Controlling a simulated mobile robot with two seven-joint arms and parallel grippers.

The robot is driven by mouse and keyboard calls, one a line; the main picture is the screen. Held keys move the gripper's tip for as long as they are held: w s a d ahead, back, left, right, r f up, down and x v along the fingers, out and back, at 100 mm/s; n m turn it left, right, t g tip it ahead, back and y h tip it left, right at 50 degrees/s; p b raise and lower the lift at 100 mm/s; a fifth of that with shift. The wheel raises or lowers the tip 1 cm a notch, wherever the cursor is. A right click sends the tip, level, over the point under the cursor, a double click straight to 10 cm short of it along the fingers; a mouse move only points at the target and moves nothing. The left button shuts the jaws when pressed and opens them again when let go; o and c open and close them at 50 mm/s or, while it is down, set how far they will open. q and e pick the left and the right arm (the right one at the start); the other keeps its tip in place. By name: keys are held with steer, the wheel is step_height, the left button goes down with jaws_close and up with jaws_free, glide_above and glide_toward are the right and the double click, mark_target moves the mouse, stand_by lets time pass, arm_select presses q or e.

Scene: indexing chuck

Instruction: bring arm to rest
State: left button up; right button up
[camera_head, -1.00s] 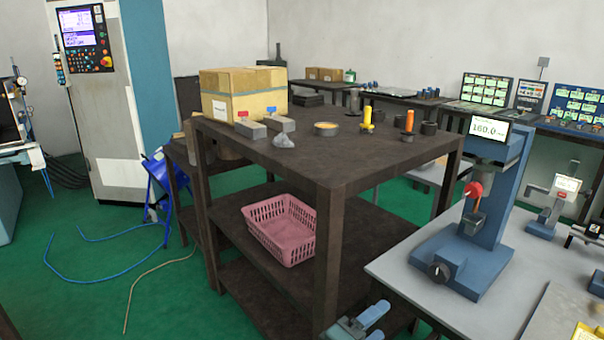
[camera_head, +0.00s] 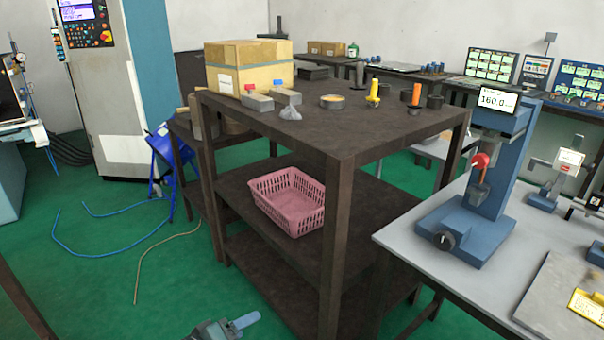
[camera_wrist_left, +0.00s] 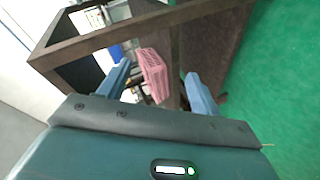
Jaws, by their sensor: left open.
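My left gripper (camera_head: 232,324) shows at the bottom edge of the head view, low over the green floor and in front of the dark table. Only part of it is in the picture. In the left wrist view its two blue fingers (camera_wrist_left: 158,88) stand apart with nothing between them. Behind them are the dark shelf table and the pink basket, both at a distance. My right gripper is in neither view.
A dark shelf table (camera_head: 340,140) holds a cardboard box (camera_head: 248,68) and several small parts on top. A pink basket (camera_head: 288,203) sits on its middle shelf. A grey bench (camera_head: 400,236) with a blue gauge stand (camera_head: 470,225) is at right.

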arm_select(q)
steer(key=s+a+f+m+y, duration=0.1)
steer(key=s+a+m, duration=0.25)
steer(key=s, duration=0.35)
steer(key=s+a+f+m+g+y, duration=0.1)
steer(key=s+a+m+y, duration=0.1)
steer(key=s+m, duration=0.4)
steer(key=s+a+f+m+y, duration=0.15)
steer(key=s+m, duration=0.25)
steer(key=s, duration=0.5)
steer(key=w+d+r+n+t+p, duration=0.1)
steer(key=w+d+r+n+p, duration=0.1)
steer(key=d+n, duration=0.3)
steer(key=shift+d+r+p, duration=0.55)
steer(key=shift+r+p, duration=0.05)
steer(key=shift+r, duration=0.1)
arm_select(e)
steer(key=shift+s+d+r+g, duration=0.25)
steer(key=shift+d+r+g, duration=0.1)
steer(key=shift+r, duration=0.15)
